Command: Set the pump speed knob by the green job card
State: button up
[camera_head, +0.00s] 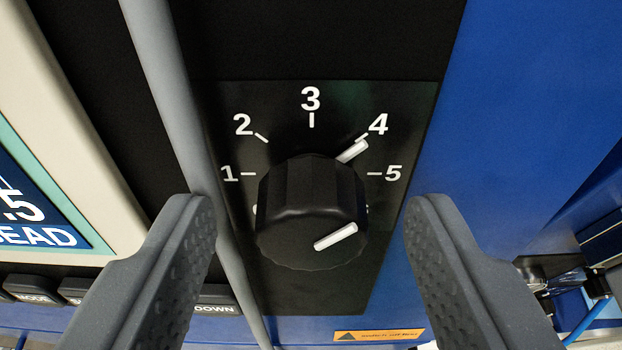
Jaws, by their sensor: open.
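The black pump speed knob (312,210) stands out from a black dial plate (400,100) in the middle of the view. The dial shows 1 to 5 clockwise; another mark at the lower left is mostly hidden by the knob. A white pointer line at the knob's base lines up with the 4 tick. A second white line on the knob's front face slants up to the right. My gripper (311,205) is open, one finger on each side of the knob, with a visible gap on both sides. No green job card is in view.
A grey tube or cable (170,90) runs down just left of the dial, behind my left finger. A cream-framed display (35,210), cut off at the left edge, has buttons below it. A small orange label (378,336) sits below the dial. A blue panel (530,100) is at right.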

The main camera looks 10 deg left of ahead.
jog(key=shift+w+f, duration=0.2)
jog(key=shift+w, duration=0.25)
jog(key=c, duration=1)
jog(key=shift+o, duration=0.2)
jog(key=shift+a+n, duration=0.1)
jog(key=shift+n, duration=0.2)
